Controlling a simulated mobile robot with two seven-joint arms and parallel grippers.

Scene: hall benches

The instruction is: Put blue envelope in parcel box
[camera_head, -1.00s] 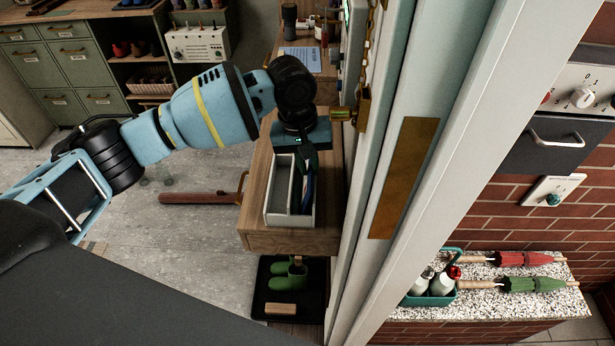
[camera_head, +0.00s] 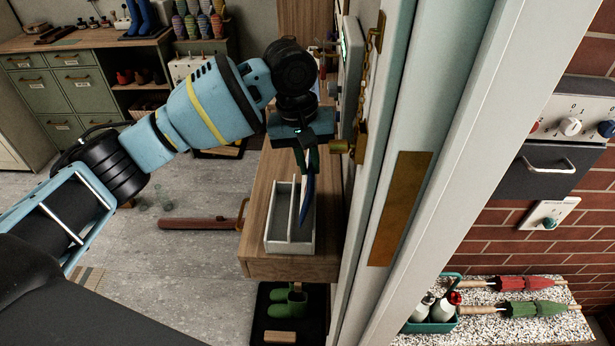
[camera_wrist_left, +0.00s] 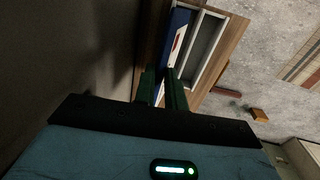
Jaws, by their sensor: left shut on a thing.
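My left gripper (camera_head: 306,148) is shut on the blue envelope (camera_head: 307,200), a thin dark-blue piece that hangs upright below the fingers. In the left wrist view the envelope (camera_wrist_left: 179,42) shows blue with a white and red patch, ahead of the fingertips (camera_wrist_left: 163,86). A white box with two compartments (camera_head: 278,244) stands on a wooden shelf top below the gripper. The envelope's lower end is at the box's right compartment; I cannot tell whether it is inside or above it. No box is clearly marked as the parcel box. My right gripper is out of view.
A pale door frame (camera_head: 440,150) with brass fittings stands close to the right of the gripper. The wooden shelf top (camera_head: 262,200) has bare room behind the box. Umbrellas (camera_head: 530,309) and a teal caddy (camera_head: 432,325) lie beyond the frame.

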